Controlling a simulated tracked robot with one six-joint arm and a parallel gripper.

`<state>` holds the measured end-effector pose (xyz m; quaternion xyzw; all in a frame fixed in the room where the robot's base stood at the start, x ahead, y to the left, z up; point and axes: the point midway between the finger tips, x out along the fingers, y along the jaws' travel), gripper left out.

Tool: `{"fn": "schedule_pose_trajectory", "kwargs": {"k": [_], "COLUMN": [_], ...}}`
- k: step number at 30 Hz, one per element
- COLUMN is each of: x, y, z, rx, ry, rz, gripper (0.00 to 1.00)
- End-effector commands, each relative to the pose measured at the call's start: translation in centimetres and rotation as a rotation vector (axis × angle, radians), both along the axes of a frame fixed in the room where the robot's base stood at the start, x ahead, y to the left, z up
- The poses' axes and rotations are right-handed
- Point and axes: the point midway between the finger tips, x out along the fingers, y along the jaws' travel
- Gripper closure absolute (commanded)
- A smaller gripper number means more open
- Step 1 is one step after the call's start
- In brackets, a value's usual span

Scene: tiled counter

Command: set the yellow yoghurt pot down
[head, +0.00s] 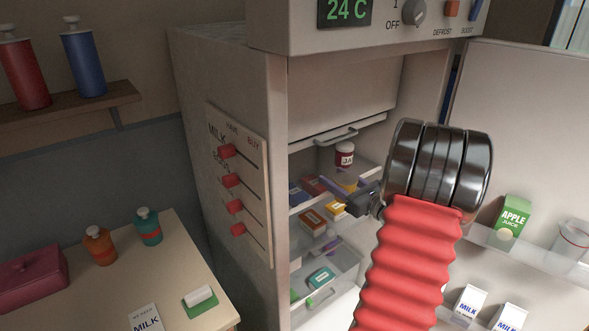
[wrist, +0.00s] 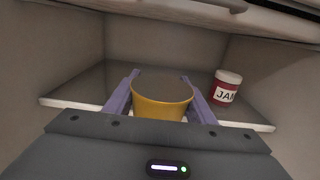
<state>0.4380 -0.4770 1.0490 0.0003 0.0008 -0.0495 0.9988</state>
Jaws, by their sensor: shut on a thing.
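The yellow yoghurt pot (wrist: 161,98) is between the two purple fingers of my gripper (wrist: 160,100) in the wrist view. The fingers press on its left and right sides, and it looks upright. Behind it is the fridge's upper glass shelf (wrist: 70,92). Whether the pot's base touches the shelf is hidden by my gripper body. In the head view, my gripper (head: 345,188) reaches into the open fridge at the upper shelf, and only a bit of the yellow pot (head: 348,187) shows.
A jam jar (wrist: 228,87) stands on the same shelf, right of the pot; it also shows in the head view (head: 345,155). Several small boxes (head: 312,221) lie on the shelf below. The open door at right holds an apple juice carton (head: 513,217) and milk cartons (head: 469,301).

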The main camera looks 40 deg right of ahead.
Motion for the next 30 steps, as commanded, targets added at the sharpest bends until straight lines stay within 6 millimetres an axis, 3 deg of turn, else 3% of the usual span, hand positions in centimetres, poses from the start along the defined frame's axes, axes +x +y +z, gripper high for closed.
{"fn": "schedule_pose_trajectory", "kwargs": {"k": [5,10,30], "x": [-0.2,1.4,14.0], "y": [-0.3,-0.5,-1.9], "z": [0.1,0.1,0.0], "rx": [-0.001,-0.001,-0.001], "ry": [-0.001,-0.002,-0.002], "rz": [-0.007,-0.007,-0.008], "gripper": [0.76,0.76,0.76]}}
